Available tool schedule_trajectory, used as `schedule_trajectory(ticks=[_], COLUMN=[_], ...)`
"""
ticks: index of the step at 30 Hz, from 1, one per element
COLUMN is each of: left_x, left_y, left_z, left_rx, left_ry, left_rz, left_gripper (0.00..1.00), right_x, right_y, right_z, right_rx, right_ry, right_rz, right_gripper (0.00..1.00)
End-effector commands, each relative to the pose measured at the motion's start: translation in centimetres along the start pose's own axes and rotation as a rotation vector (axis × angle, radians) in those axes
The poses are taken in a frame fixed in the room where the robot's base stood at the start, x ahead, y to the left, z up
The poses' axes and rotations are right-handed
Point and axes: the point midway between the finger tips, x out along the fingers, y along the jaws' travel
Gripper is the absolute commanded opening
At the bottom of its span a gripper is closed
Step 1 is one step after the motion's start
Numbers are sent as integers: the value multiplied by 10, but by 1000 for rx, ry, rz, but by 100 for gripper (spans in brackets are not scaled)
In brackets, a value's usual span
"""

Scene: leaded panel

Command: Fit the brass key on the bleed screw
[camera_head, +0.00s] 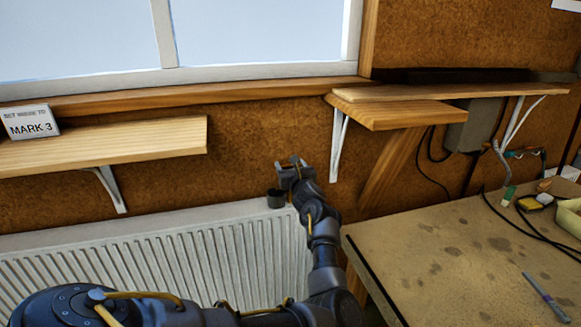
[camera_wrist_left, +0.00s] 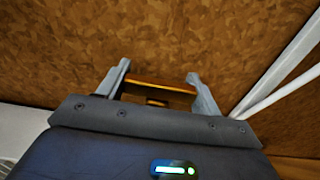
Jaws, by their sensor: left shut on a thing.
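My left gripper (camera_head: 293,163) is above the right end of the white radiator, in front of the brown wall. In the left wrist view its two fingers (camera_wrist_left: 158,80) are apart with the brass key (camera_wrist_left: 160,86) between them, and it is shut on the key. The key shows as a brass-coloured bar with a short stub below it. In the head view I cannot make out the key. I cannot make out the bleed screw in either view. My right gripper is not in view.
The white radiator (camera_head: 190,254) has a small dark cup-like thing (camera_head: 276,198) at its top right. A wooden shelf (camera_head: 110,141) with a MARK 3 card (camera_head: 30,122) is at left. Another shelf (camera_head: 400,112) on a white bracket (camera_head: 337,145) is at right, above a stained workbench (camera_head: 450,250).

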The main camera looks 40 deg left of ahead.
Motion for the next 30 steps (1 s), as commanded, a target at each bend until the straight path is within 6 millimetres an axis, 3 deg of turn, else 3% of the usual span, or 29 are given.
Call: schedule_trajectory(ticks=[9, 10, 15, 24, 30], left_x=[0, 0, 0, 0, 0], left_y=[0, 0, 0, 0, 0], left_z=[-8, -7, -7, -6, 15], left_rx=[-1, -1, 0, 0, 0], left_ry=[-1, -1, -1, 0, -1], left_rz=[0, 0, 0, 0, 0], left_gripper=[38, 67, 90, 90, 90], right_x=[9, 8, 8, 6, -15], right_y=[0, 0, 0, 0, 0], right_z=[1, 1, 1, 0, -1], right_rx=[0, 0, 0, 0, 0], right_ry=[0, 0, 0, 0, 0], right_rz=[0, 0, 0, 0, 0], right_gripper=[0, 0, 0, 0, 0])
